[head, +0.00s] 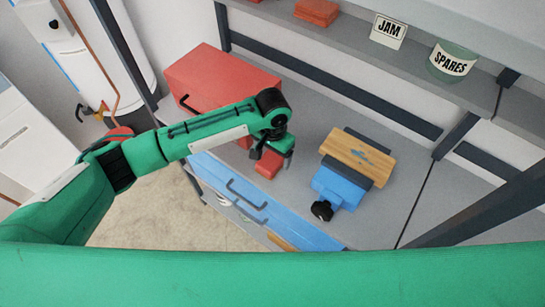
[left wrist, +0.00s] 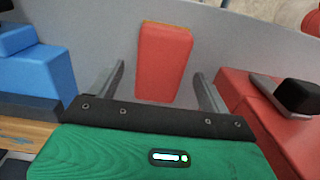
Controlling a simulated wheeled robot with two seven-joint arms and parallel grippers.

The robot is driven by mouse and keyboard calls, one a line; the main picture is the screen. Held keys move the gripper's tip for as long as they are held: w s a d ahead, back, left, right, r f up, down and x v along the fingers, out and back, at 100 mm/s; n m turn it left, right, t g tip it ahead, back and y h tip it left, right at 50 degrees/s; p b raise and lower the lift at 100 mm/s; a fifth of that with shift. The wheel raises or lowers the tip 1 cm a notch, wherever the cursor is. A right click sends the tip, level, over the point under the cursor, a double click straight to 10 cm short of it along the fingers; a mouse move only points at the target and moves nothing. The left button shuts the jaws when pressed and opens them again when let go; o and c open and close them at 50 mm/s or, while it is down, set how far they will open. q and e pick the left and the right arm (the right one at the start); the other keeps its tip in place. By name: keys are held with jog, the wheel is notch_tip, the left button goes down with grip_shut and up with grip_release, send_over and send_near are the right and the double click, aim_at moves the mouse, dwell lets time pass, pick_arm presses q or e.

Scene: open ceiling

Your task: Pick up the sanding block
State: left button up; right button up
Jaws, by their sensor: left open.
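The sanding block appears to be the small red block (head: 268,166) with a thin tan edge, lying on the grey bench top. It also shows in the left wrist view (left wrist: 163,66), upper middle, between the two finger lines. My left gripper (head: 272,156) is open just over the block and partly covers it in the head view. In the left wrist view, its fingers (left wrist: 160,80) are spread to the block's left and right, with a visible gap on each side. Nothing is held. My right gripper is not in view.
A red toolbox (head: 222,80) stands left of the block. A blue vise (head: 338,186) with a wooden piece (head: 357,155) is on the right. A blue drawer front (head: 265,207) is below the bench edge. A shelf (head: 340,35) holding a SPARES jar (head: 450,63) runs above.

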aim_at(273, 157)
pick_arm(q)
jog(key=shift+f, duration=1.1)
jog(key=c, duration=1.1)
jog(key=shift+r, duration=0.15)
jog(key=shift+r, duration=0.6)
jog(key=shift+r+b, duration=1.8)
jog(key=shift+r, duration=7.5)
